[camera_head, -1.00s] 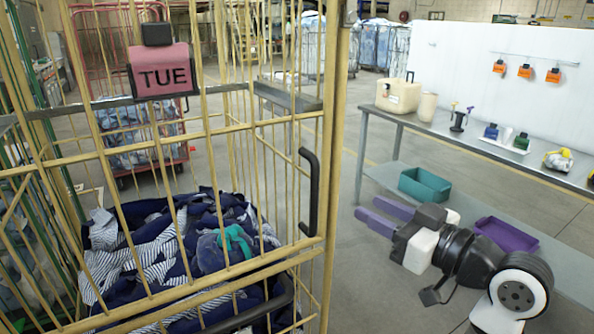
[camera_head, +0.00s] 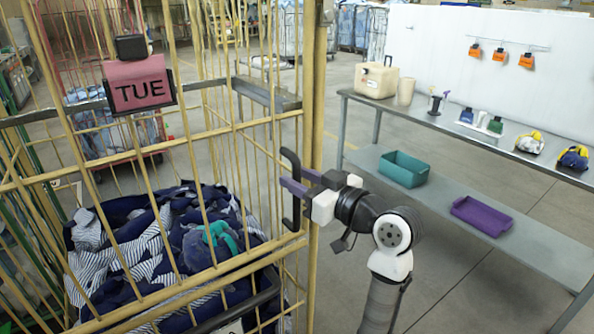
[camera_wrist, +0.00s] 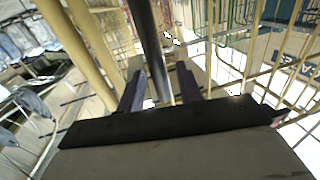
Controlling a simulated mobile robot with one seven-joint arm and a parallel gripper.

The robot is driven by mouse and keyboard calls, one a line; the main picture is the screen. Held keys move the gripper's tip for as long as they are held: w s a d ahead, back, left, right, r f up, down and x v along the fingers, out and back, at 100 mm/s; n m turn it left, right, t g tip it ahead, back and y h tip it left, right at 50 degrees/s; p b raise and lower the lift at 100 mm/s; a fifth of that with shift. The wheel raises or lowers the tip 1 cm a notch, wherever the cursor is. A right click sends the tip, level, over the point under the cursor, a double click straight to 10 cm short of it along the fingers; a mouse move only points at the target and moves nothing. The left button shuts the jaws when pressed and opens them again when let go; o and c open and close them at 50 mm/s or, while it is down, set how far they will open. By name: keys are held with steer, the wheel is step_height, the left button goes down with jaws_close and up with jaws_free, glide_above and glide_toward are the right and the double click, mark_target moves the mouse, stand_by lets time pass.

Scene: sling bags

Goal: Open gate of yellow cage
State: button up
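The yellow cage's barred gate (camera_head: 222,131) fills the left of the head view and appears closed against the yellow post (camera_head: 318,110). A black upright handle (camera_head: 289,213) is on its right edge. My gripper (camera_head: 287,179) is at the handle, with its purple fingers pointing left. In the wrist view the handle bar (camera_wrist: 147,40) runs between my open fingers (camera_wrist: 161,86). A gap shows beside the bar, so the fingers are around it but not shut on it. Part of the handle is hidden by the fingers in the head view.
A pink TUE sign (camera_head: 140,87) hangs on the gate. Striped and dark blue laundry (camera_head: 125,245) lies in the cage. A grey table (camera_head: 430,121) with bottles and bins stands at right. A red cart (camera_head: 140,165) is behind the cage.

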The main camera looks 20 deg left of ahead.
steer(key=shift+w+a, duration=0.2)
steer(key=shift+a, duration=0.25)
jaws_close()
steer(key=shift+d, duration=0.1)
